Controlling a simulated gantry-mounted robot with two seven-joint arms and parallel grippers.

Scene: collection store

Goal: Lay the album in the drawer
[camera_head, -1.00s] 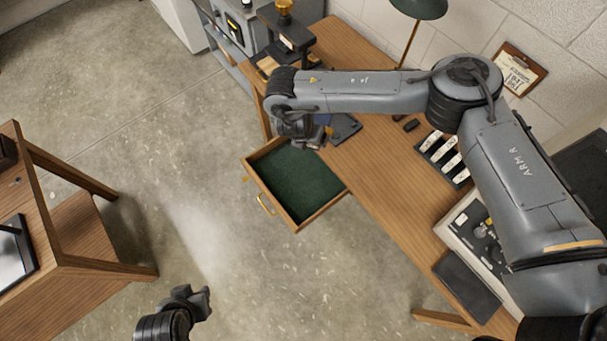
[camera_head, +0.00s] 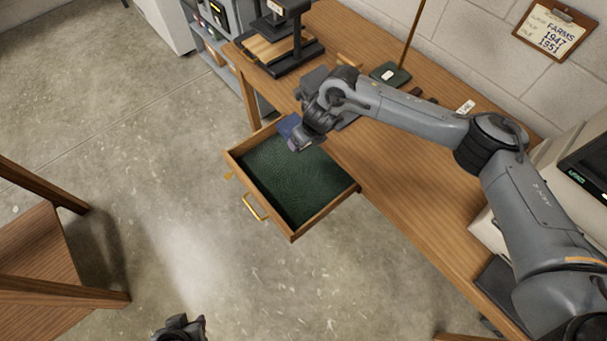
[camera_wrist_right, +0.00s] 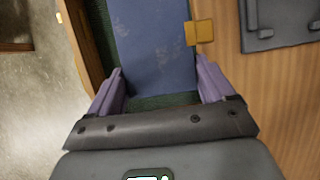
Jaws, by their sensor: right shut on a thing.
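The blue album (camera_wrist_right: 155,50) lies between the purple fingers of my right gripper (camera_wrist_right: 160,88), which is shut on it; a small part of the album (camera_head: 288,125) also shows in the head view. In the head view my right gripper (camera_head: 298,143) is at the drawer's far end, by the desk edge. The open drawer (camera_head: 295,185) has a green lining, wooden walls and a brass handle, and its visible floor is empty. In the wrist view the album is above the green lining. My left gripper (camera_head: 182,326) shows only partly at the bottom edge, over the floor.
The wooden desk (camera_head: 395,180) runs along the wall behind the drawer. A black stand (camera_head: 280,50), a lamp base (camera_head: 390,74) and small items stand on it. A second wooden table (camera_head: 40,250) is at the left. The floor between is clear.

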